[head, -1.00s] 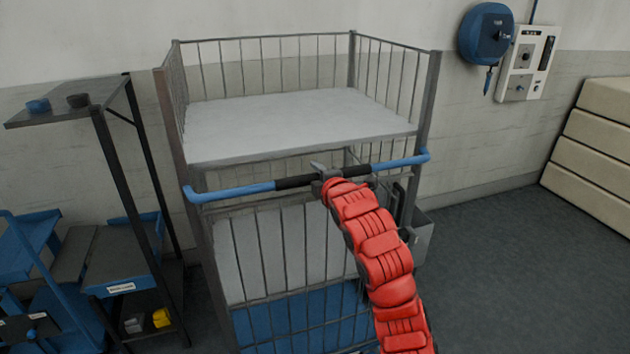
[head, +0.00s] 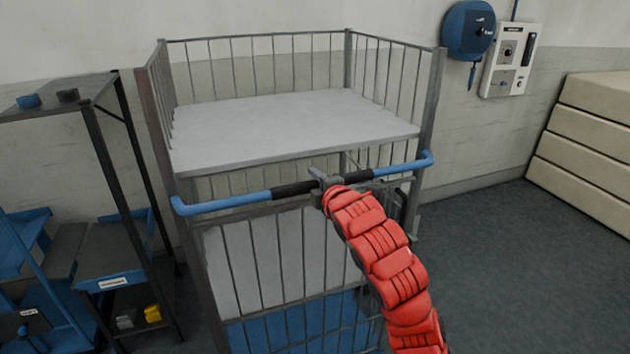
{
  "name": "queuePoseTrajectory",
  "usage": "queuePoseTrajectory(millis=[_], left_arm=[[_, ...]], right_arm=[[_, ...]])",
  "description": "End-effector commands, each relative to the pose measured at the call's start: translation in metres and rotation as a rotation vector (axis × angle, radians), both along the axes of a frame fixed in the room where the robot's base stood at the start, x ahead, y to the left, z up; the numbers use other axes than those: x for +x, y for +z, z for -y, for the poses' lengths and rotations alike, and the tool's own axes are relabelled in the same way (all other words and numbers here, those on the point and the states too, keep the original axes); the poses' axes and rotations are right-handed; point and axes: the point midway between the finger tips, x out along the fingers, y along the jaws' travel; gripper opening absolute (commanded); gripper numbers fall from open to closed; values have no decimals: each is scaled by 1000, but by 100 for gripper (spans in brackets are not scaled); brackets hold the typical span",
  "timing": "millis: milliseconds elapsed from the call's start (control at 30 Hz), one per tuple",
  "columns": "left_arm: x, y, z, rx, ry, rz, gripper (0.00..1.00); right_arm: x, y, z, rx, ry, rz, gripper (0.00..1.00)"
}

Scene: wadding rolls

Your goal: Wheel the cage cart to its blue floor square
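The cage cart (head: 212,275) stands upright in front of me, with grey bars and a white upper shelf (head: 290,125). Its blue push handle (head: 235,202) with black grips runs across the near side. My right gripper (head: 322,180) is at the middle of the handle and appears shut on it; my red arm hides part of the cart's lower right. A blue surface (head: 300,325) shows through the lower bars; I cannot tell whether it is the cart's base or the floor square. My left gripper is not in view.
A dark shelf rack (head: 105,150) with blue bins (head: 112,280) stands close on the cart's left. A stack of cream blocks (head: 585,150) stands at the right wall. A blue reel (head: 467,30) and control box (head: 510,60) hang on the wall. Grey floor (head: 520,270) is clear to the right.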

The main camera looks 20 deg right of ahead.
Motion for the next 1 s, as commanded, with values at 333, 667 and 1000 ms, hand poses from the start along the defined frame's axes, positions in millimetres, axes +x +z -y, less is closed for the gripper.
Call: queuePoseTrajectory(millis=[333,667,1000], left_arm=[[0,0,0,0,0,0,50],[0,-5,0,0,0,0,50],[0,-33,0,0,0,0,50]], right_arm=[[0,0,0,0,0,1,64],[-18,4,1,-2,0,5,64],[-68,14,3,-7,3,19,64]])
